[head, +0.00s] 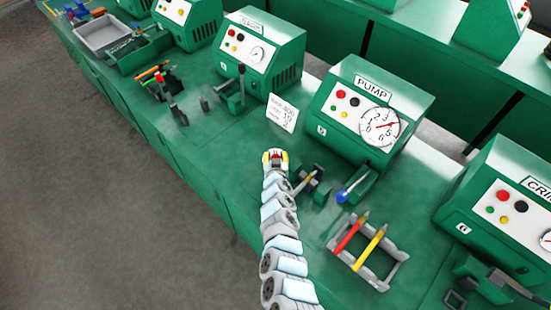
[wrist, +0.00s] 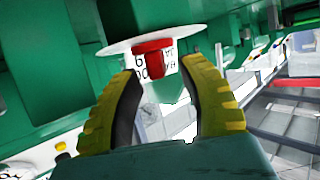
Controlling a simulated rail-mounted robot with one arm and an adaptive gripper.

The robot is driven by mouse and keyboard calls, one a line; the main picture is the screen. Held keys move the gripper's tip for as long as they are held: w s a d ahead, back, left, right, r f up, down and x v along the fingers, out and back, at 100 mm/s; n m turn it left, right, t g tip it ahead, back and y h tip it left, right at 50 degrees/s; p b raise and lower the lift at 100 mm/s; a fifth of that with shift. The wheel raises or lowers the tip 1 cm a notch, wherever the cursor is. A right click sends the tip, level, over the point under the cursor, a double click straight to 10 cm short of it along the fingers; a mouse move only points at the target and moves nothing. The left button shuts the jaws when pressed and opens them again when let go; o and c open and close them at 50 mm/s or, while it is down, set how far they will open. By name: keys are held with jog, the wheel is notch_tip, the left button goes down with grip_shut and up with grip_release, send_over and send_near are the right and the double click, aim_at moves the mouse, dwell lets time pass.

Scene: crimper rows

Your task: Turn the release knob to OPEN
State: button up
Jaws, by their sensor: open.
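A red knob (wrist: 153,48) sits in front of a pale round plate (wrist: 118,48) in the wrist view. A white patch with black lettering, partly covered, shows by the knob; I cannot read it or tell the knob's setting. My gripper (wrist: 160,70) is open, its yellow-padded fingers pointing toward the knob, one on each side. I cannot tell whether they touch it. In the head view my gripper (head: 275,157) is over the green bench, in front of the machine labelled PUMP (head: 347,106), with a bit of red between its fingers.
A white card (head: 283,113) stands behind my gripper. A dark lever (head: 310,182) and a blue-tipped lever (head: 347,190) stand to its right. A grey rack (head: 391,270) with red and yellow-handled tools lies nearer. Other machines line the green bench (head: 222,142).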

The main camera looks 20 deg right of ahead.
jog(key=shift+w+d+f+b, duration=0.3)
jog(key=shift+w+b, duration=0.25)
jog(key=shift+b, duration=0.15)
grip_shut()
